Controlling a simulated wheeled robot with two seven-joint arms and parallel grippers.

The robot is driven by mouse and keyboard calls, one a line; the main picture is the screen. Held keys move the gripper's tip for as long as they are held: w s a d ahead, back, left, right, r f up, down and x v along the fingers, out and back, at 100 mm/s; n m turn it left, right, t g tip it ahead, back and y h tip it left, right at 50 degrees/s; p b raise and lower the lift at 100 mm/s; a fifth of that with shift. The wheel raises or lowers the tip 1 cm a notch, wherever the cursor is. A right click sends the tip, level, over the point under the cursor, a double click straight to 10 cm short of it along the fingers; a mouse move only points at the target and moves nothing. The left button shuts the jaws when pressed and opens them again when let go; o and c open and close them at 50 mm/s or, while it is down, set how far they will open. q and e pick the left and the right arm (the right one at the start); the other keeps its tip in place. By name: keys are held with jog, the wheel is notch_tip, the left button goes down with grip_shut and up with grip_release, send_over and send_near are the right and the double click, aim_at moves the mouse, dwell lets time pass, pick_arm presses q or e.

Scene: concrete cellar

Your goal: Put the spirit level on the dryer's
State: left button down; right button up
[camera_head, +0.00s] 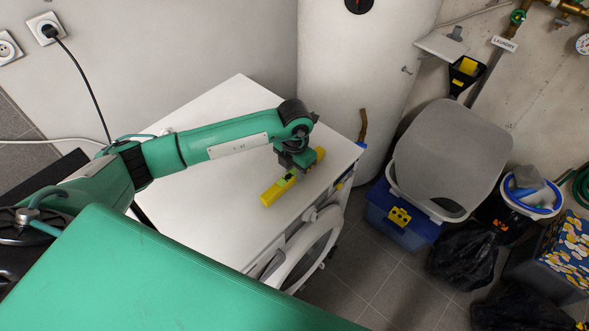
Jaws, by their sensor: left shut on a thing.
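The yellow spirit level (272,193) is at the white top of the dryer (215,215), near its front edge. It lies aslant in the picture, one end toward the lower left and the other at the upper right. My left gripper (291,174) points down and is shut on the level near its middle, hiding part of it. I cannot tell whether the level touches the top or hangs just above it. The dryer's round door shows on its front. My right gripper is not in view.
A white tank (355,75) stands behind the dryer. To the right are a grey lid (452,150) over a blue box (400,222), a bucket (531,192) and a black bag (465,258). Most of the dryer top is bare. A black cable (85,85) hangs from a wall socket.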

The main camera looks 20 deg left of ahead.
pick_arm(q)
jog(key=shift+f, duration=0.35)
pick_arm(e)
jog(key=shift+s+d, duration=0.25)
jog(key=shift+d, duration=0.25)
pick_arm(q)
jog(key=c, duration=1.6)
grip_release()
jog(key=shift+f, duration=0.2)
jog(key=o, duration=0.4)
jog(key=shift+r, duration=0.1)
jog(key=shift+o, duration=0.2)
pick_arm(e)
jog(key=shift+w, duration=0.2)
pick_arm(q)
jog(key=shift+r, duration=0.1)
